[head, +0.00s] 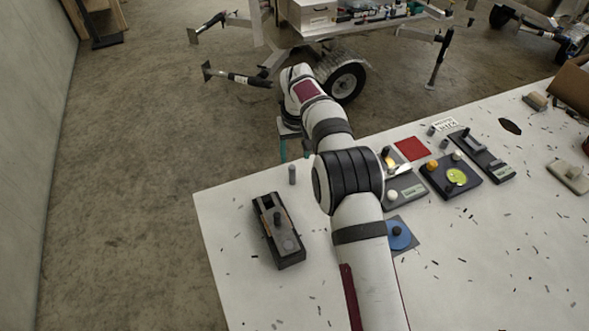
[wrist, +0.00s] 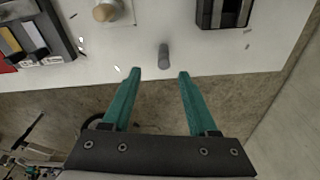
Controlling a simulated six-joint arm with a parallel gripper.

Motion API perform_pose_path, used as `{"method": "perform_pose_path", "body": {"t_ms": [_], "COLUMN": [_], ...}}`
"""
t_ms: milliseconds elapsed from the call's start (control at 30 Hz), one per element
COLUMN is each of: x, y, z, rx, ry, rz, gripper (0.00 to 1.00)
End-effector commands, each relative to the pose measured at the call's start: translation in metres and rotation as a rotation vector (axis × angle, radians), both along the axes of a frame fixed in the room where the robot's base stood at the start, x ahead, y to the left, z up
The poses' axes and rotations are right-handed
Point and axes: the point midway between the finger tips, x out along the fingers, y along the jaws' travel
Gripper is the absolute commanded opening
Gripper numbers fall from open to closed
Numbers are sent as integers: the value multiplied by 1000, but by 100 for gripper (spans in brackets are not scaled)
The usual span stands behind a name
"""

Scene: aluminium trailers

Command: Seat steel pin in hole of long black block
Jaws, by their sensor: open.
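The steel pin (head: 292,174) is a small grey cylinder standing upright on the white table near its far edge. In the wrist view the pin (wrist: 164,55) lies just beyond my fingertips, in line with the gap between them. My gripper (head: 294,152) has teal fingers and is open and empty, at the far table edge. The wrist view shows both fingers (wrist: 159,72) spread apart, with nothing between them. The long black block (head: 289,258) sits on the table nearer the camera, with a dark slot, an upright grey knob and a round mark on top. Part of it (wrist: 225,22) shows in the wrist view.
Right of my arm are a blue disc on a plate (head: 398,236), a dark box with a yellow-green disc (head: 457,176) and a red square (head: 412,149). Dark flecks litter the white table (head: 480,260). A trailer wheel (head: 345,83) stands beyond the table.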

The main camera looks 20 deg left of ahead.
Motion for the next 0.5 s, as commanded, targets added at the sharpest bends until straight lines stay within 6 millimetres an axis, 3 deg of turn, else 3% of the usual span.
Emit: {"method": "perform_pose_path", "body": {"t_ms": [100, 267, 500], "x": [2, 5, 6], "y": [2, 4, 13], "z": [-29, -49, -93], "rx": [0, 0, 1], "ry": [2, 0, -1], "rz": [-2, -2, -4], "gripper": [60, 60, 60]}}
